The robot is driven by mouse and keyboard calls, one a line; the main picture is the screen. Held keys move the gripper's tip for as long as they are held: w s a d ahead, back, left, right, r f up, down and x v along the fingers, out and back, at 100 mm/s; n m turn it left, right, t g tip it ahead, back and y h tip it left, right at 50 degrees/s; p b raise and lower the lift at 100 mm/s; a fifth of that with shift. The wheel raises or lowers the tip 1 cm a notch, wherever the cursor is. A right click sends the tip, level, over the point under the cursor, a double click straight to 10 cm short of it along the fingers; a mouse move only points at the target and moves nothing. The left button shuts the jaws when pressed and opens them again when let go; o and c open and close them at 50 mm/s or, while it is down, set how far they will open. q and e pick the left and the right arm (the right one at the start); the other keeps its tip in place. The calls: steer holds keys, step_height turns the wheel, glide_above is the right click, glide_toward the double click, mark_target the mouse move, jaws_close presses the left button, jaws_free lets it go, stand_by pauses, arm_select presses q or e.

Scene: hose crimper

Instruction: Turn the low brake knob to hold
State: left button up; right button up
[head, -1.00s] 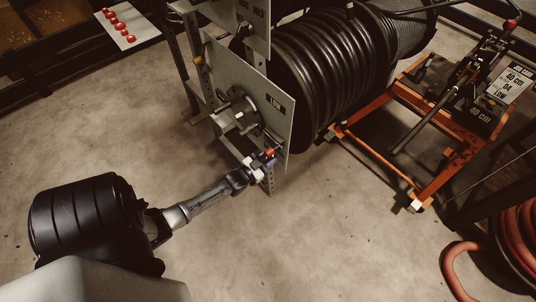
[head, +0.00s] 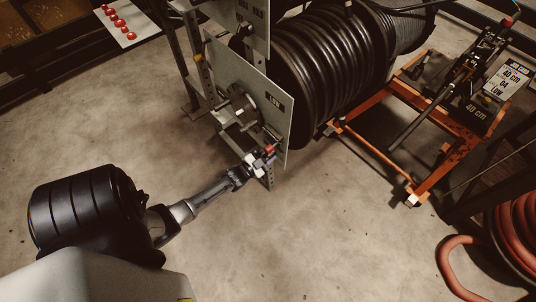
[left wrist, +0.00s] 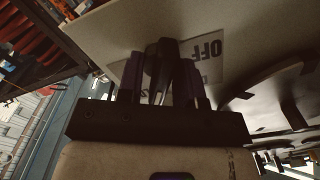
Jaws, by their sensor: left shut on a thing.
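The pale panel marked LOW (head: 251,80) stands upright in front of the lower hose reel. My left gripper (head: 266,154) is at the panel's lower right corner, reaching in from the left. In the left wrist view my left gripper (left wrist: 162,82) is shut on the dark low brake knob (left wrist: 159,62), which sits between its two fingers. A label reading OFF (left wrist: 208,48) shows upside down beside the knob on the panel face. The rest of the label is hidden behind the fingers, so I cannot tell the knob's setting clearly. My right gripper is not in view.
A hub with a spoked handle (head: 240,113) sticks out of the panel just left of my gripper. The black hose reel (head: 320,75) is behind it. An orange frame (head: 428,186) stands to the right, and a red hose (head: 450,262) lies lower right. The floor in front is clear.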

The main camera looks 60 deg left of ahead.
arm_select(q)
steer(key=o, duration=0.6)
steer(key=shift+c, duration=0.2)
steer(key=shift+o, duration=0.2)
steer(key=shift+s+d+r+p, duration=0.1)
steer(key=shift+s+p, duration=0.2)
steer(key=shift+s, duration=0.2)
steer(key=s+d+p, duration=0.2)
steer(key=s+p, duration=0.1)
steer(key=s, duration=0.9)
steer(key=shift+s+d+p, duration=0.25)
steer(key=shift+p, duration=0.05)
